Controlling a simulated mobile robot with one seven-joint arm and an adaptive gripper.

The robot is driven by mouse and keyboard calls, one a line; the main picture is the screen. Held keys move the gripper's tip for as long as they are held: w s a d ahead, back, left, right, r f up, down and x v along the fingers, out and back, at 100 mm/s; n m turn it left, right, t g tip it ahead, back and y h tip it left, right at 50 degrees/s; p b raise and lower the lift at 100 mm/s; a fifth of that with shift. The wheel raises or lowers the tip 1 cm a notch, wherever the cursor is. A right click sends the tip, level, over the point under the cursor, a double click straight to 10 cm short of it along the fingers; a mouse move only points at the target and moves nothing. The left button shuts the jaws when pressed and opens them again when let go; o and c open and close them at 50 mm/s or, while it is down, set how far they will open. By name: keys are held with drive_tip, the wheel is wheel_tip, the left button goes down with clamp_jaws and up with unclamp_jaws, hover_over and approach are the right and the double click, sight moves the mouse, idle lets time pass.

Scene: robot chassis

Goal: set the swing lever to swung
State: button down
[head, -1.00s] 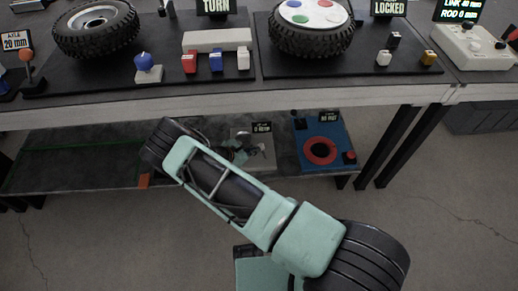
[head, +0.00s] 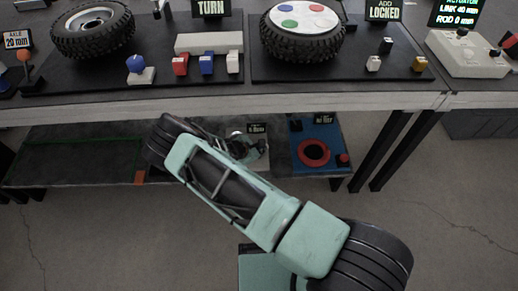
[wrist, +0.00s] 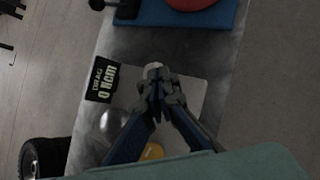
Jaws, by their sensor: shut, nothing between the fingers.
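My gripper (wrist: 155,72) is shut and empty over a pale plate (wrist: 190,95) on the lower shelf. In the head view my gripper (head: 240,146) is small and partly behind my arm. Beside the plate stands a black display (wrist: 102,80) reading 0 Ncm. A shiny silver ball (wrist: 117,124) lies left of my fingers, and a yellow round part (wrist: 152,151) shows between them, partly covered. A small whitish tip shows just beyond the fingertips; I cannot tell whether they touch it. I cannot clearly make out the swing lever; my fingers may hide it.
A blue panel (head: 338,150) with a red ring (head: 313,152) stands right of the plate on the lower shelf. The tabletop (head: 150,105) above carries wheels, blocks and signs, and overhangs the shelf. Black table legs (head: 400,150) stand at the right. Floor in front is clear.

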drive_tip(key=shift+d, duration=0.35)
drive_tip(key=shift+r, duration=0.1)
drive_tip(key=shift+r+p, duration=0.5)
drive_tip(key=shift+r, duration=0.2)
